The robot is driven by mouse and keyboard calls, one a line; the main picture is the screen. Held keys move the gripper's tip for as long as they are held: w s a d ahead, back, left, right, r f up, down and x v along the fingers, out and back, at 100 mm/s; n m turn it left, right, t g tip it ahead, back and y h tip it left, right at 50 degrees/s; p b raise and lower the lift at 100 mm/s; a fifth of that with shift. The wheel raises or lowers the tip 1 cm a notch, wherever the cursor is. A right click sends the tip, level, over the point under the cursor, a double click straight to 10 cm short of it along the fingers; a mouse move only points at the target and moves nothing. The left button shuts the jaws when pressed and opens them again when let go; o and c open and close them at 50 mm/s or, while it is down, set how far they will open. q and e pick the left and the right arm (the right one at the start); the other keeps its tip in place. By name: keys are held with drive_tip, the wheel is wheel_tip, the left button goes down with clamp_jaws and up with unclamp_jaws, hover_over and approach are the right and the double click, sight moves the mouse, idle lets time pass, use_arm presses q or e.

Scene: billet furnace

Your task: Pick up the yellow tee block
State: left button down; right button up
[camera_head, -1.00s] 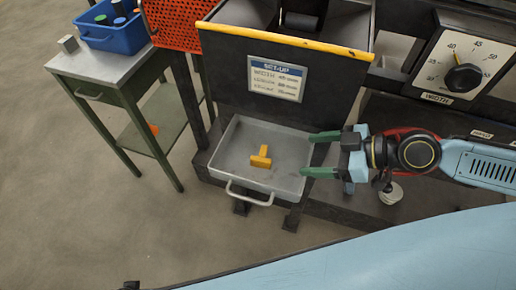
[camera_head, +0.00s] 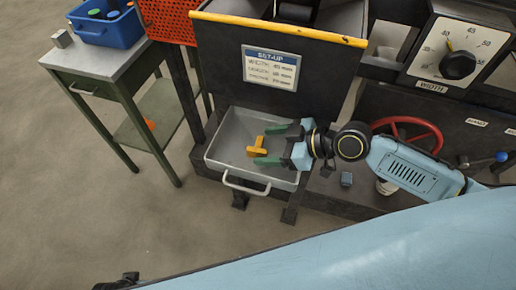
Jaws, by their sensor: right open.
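The yellow tee block (camera_head: 257,147) lies in the grey metal tray (camera_head: 224,163) with a handle at its front. My right gripper (camera_head: 262,146) reaches in from the right, over the tray. Its two green fingers are apart, with the block's right part between or just beside their tips. I cannot tell whether the fingers touch the block or how high they are above the tray floor. My left gripper is not in view.
A set-up sign (camera_head: 269,67) is on the dark panel behind the tray. A side table (camera_head: 112,61) with a blue bin (camera_head: 104,31) stands at the left. A width dial (camera_head: 457,64) and a red handwheel (camera_head: 432,129) are at the right.

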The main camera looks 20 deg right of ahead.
drive_tip(key=shift+x, duration=0.9)
drive_tip(key=c, duration=1.2)
drive_tip(key=shift+c, duration=0.5)
drive_tip(key=shift+r, duration=0.15)
